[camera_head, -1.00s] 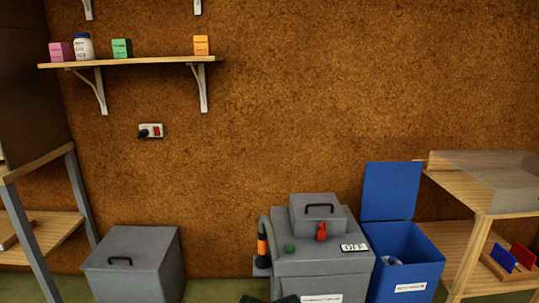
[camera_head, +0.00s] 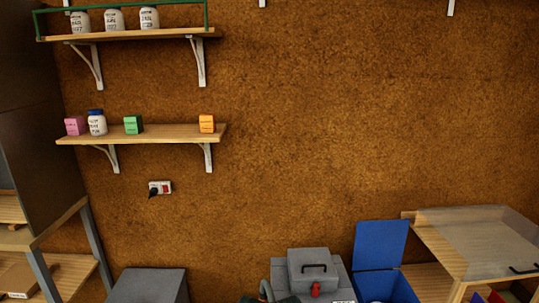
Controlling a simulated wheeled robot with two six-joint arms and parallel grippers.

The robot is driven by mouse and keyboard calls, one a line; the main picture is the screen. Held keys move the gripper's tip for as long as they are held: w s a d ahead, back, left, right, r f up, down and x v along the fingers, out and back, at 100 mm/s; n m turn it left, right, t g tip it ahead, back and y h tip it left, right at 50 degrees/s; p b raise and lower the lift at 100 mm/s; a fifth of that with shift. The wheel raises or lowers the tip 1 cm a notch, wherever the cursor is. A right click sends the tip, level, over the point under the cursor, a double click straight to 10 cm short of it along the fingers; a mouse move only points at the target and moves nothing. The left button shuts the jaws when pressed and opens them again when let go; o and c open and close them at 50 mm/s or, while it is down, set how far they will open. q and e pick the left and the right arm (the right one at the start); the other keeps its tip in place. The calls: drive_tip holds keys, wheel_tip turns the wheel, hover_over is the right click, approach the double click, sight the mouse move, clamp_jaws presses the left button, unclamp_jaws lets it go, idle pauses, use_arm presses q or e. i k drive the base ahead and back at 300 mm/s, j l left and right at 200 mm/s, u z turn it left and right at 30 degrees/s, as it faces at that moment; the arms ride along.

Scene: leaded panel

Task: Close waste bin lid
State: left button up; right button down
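A blue bin (camera_head: 403,287) stands at the lower right, cut off by the bottom edge. Its blue lid (camera_head: 381,245) is open and stands upright behind the opening. A little of something pale shows inside the bin at the bottom edge. Neither of my grippers can be made out in the head view.
A grey machine (camera_head: 334,272) with a handled top box (camera_head: 314,268) stands just left of the blue bin. A wooden bench (camera_head: 470,240) stands close on its right. A grey box (camera_head: 148,285) is at lower left. Shelves (camera_head: 150,133) hang on the wall.

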sight(378, 244)
drive_tip(key=i+l, duration=0.25)
drive_tip(key=l, duration=0.2)
drive_tip(key=i+l, duration=0.25)
drive_tip(key=l, duration=0.2)
drive_tip(key=i+l, duration=0.25)
drive_tip(key=l, duration=0.2)
